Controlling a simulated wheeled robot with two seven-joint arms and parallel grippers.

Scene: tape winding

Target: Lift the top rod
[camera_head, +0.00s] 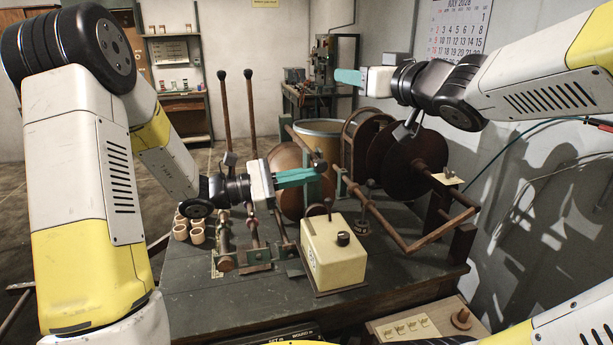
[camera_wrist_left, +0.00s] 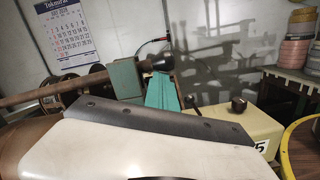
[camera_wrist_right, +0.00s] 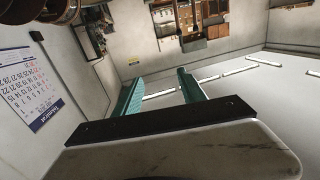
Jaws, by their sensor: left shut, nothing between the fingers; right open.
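A brown rod (camera_head: 301,141) with a dark knob (camera_head: 320,165) on its near end slopes across the top of the winding machine. I take it as the top rod. In the left wrist view the rod (camera_wrist_left: 50,92) runs in from the left to a teal block, with its black knob (camera_wrist_left: 158,63) just beyond. My left gripper (camera_head: 312,174) is shut and empty, its teal fingers close by the knob. I cannot tell whether they touch it. In its wrist view the fingertips (camera_wrist_left: 162,88) lie just under the knob. My right gripper (camera_head: 348,77) is open and empty, high above the machine.
A cream control box (camera_head: 333,250) stands in front of the left gripper. Two tall knobbed levers (camera_head: 223,110) rise behind it. Large brown discs (camera_head: 392,165) are to the right. Small tan cups (camera_head: 197,235) stand at the table's left. The dark tabletop (camera_head: 215,300) is bare at the front.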

